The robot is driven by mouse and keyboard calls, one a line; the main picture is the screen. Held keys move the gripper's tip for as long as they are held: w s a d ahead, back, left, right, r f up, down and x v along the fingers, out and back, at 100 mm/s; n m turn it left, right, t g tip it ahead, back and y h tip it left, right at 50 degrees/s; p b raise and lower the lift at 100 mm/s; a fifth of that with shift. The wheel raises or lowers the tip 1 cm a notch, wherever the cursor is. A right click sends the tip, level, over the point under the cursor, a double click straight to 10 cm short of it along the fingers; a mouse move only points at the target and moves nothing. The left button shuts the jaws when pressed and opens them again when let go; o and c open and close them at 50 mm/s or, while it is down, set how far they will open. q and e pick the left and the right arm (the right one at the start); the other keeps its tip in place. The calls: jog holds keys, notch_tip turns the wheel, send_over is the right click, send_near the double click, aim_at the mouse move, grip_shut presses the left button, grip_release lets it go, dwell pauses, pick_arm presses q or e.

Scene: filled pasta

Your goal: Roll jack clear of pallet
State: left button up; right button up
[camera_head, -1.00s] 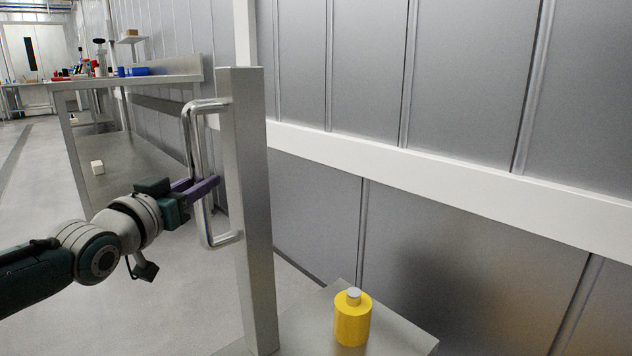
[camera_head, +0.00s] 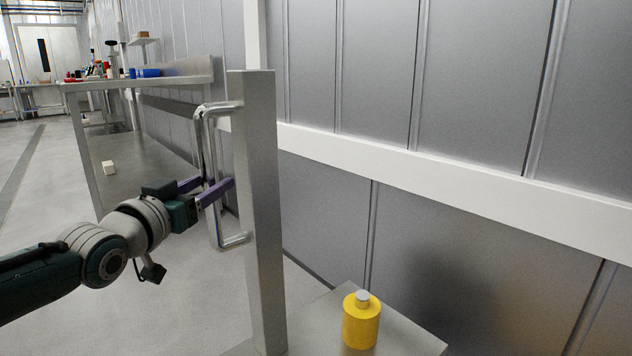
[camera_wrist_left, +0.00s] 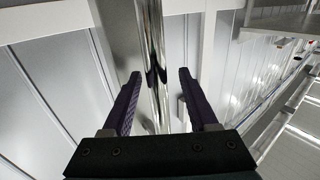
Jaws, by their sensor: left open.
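The upright metal post (camera_head: 259,220) with a shiny looped handle (camera_head: 206,150) stands in the middle of the head view; I take it for part of the jack. Its foot is cut off by the frame's lower edge. My left gripper (camera_head: 211,187) is at the handle, its purple fingers open on either side of the long bar. In the left wrist view the shiny bar (camera_wrist_left: 153,60) runs between the two spread fingers, with gaps beside it. I cannot identify the pallet. My right gripper is out of view.
A yellow bottle (camera_head: 361,322) with a grey cap stands on a grey flat surface (camera_head: 405,343) right of the post. A ribbed metal wall (camera_head: 470,90) fills the right. A workbench (camera_head: 140,84) with small items stands at the back left. Floor at left is clear.

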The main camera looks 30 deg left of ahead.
pick_arm(q)
jog(key=s+d+p, duration=0.1)
jog(key=s+p, duration=0.3)
jog(key=s, duration=0.5)
jog(key=shift+s+d, duration=0.15)
jog(key=shift+d, duration=0.25)
jog(key=shift+r, duration=0.15)
